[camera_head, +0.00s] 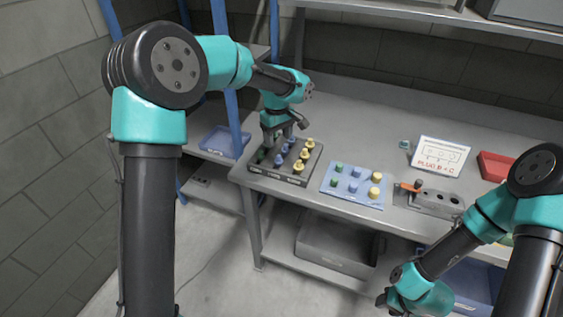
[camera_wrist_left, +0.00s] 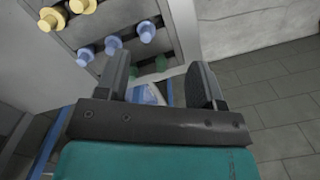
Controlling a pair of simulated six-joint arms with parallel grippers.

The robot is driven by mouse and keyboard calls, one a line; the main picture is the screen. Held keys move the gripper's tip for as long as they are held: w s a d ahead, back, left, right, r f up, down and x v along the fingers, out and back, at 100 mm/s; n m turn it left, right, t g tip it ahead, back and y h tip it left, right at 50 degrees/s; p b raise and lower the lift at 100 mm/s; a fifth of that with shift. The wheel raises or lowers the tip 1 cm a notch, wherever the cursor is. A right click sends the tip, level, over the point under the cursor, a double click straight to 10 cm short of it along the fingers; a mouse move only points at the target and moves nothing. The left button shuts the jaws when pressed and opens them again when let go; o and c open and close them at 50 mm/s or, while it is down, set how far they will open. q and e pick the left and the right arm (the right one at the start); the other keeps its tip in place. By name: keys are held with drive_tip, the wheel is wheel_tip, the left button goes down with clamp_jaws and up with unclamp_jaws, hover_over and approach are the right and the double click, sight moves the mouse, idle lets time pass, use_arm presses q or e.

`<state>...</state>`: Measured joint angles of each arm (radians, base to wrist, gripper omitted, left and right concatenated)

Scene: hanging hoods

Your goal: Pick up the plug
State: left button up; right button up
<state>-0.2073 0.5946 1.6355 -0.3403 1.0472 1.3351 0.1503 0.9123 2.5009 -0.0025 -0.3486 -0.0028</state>
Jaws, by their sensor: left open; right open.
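Several plugs stand in rows in a dark tray (camera_head: 268,177) on the bench: green, blue (camera_head: 279,159) and yellow (camera_head: 298,166). My left gripper (camera_head: 279,143) is open and points down over the tray's left part, by the green plugs. In the left wrist view its open fingers (camera_wrist_left: 168,90) straddle a view of a green plug (camera_wrist_left: 161,63), with nothing gripped. The blue plugs (camera_wrist_left: 147,32) and yellow plugs (camera_wrist_left: 52,18) lie beyond. My right gripper (camera_head: 386,299) is low at the front, away from the plugs; its fingers are small and partly hidden.
A light blue board (camera_head: 345,201) holds more green, blue and yellow plugs. A grey block with holes (camera_head: 438,203) and an orange piece (camera_head: 411,187) is right of it. A white sign (camera_head: 440,155) and a red bin (camera_head: 495,166) stand behind. The rear bench (camera_head: 370,120) is clear.

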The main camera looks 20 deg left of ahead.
sight(279, 155)
use_arm(q)
wheel_tip(279, 155, up, 6)
drive_tip(key=w+n, duration=0.2)
drive_tip(key=shift+a+n, duration=0.3)
drive_tip(key=shift+a, duration=0.15)
wheel_tip(279, 155, down, 12)
drive_tip(key=shift+f, duration=0.1)
drive_tip(key=shift+w+d+f, duration=0.1)
drive_tip(key=shift+w+f, duration=0.05)
drive_tip(key=shift+f, duration=1.15)
drive_tip(key=shift+w+d+f, duration=0.1)
drive_tip(key=shift+f, duration=1.2)
